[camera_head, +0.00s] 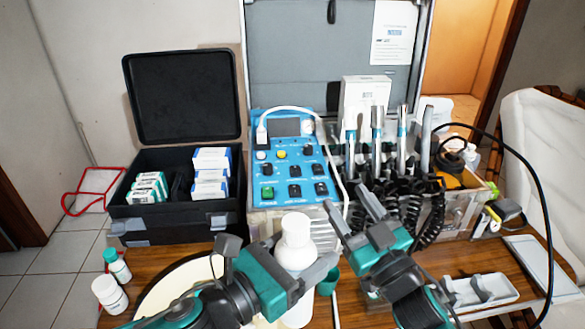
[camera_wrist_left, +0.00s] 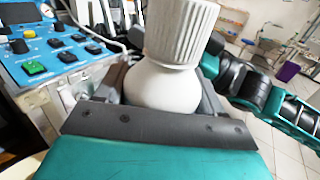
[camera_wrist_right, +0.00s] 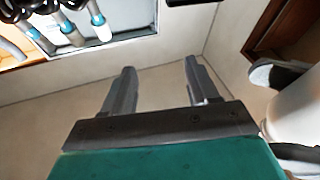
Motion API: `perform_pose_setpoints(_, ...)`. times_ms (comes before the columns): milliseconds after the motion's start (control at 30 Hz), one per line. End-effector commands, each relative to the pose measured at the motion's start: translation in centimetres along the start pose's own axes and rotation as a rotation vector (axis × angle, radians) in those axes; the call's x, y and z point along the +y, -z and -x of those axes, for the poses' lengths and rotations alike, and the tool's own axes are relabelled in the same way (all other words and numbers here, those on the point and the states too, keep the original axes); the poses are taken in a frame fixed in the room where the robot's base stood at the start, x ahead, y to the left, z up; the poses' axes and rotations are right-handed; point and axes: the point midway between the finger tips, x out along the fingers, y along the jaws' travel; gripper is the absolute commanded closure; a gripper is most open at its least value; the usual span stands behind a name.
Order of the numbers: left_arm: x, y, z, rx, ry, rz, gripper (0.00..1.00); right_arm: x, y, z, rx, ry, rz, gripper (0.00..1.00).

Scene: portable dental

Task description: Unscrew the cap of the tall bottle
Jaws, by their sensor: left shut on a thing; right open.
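The tall white bottle (camera_head: 297,258) stands upright at the front of the table. Its ribbed white cap (camera_head: 295,229) sits on top, and the cap fills the upper part of the left wrist view (camera_wrist_left: 180,35). My left gripper (camera_head: 280,259) is shut around the bottle's body just below the cap, with the rounded shoulder (camera_wrist_left: 160,88) between its fingers. My right gripper (camera_head: 352,213) is open and empty, to the right of the cap and apart from it. Its spread fingers (camera_wrist_right: 160,82) show nothing between them.
A blue control unit (camera_head: 288,160) and a row of dental handpieces (camera_head: 400,140) with coiled black hoses stand behind. An open black case (camera_head: 180,222) holds small boxes. A white tray (camera_head: 481,290) lies at right.

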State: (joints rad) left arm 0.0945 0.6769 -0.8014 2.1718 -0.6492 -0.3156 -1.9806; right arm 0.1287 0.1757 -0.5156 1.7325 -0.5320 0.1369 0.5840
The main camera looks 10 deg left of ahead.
Motion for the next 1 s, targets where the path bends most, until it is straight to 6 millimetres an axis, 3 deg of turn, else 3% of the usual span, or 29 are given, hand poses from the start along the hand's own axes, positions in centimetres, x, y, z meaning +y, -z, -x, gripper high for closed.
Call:
perform_pose_setpoints(100, 0.0, -0.1, 0.0, -0.002, 0.000, 0.000, 1.00, -1.9, 4.7, -3.5, 0.144, 0.138, 0.035, 0.41)
perform_pose_setpoints(233, 0.0, -0.1, 0.0, -0.002, 0.000, 0.000, 1.00, -4.9, 9.3, -6.0, 0.273, 0.319, 0.069, 0.41)
perform_pose_setpoints(400, 0.0, -0.1, 0.0, -0.002, 0.000, 0.000, 1.00, -9.7, 14.5, -7.5, 0.391, 0.603, 0.109, 0.41)
perform_pose_setpoints(533, 0.0, -0.1, 0.0, -0.002, 0.000, 0.000, 1.00, -13.7, 17.6, -7.1, 0.428, 0.858, 0.139, 0.41)
perform_pose_setpoints(633, 0.0, -0.1, 0.0, -0.002, 0.000, 0.000, 1.00, -16.7, 19.1, -6.0, 0.413, 1.070, 0.168, 0.41)
perform_pose_setpoints(800, 0.0, -0.1, 0.0, -0.002, 0.000, 0.000, 1.00, -20.3, 19.8, -3.4, 0.275, 1.422, 0.254, 0.41)
perform_pose_setpoints(1000, 0.0, -0.1, 0.0, -0.002, 0.000, 0.000, 1.00, -21.2, 18.3, -0.4, -0.072, 1.738, 0.425, 0.41)
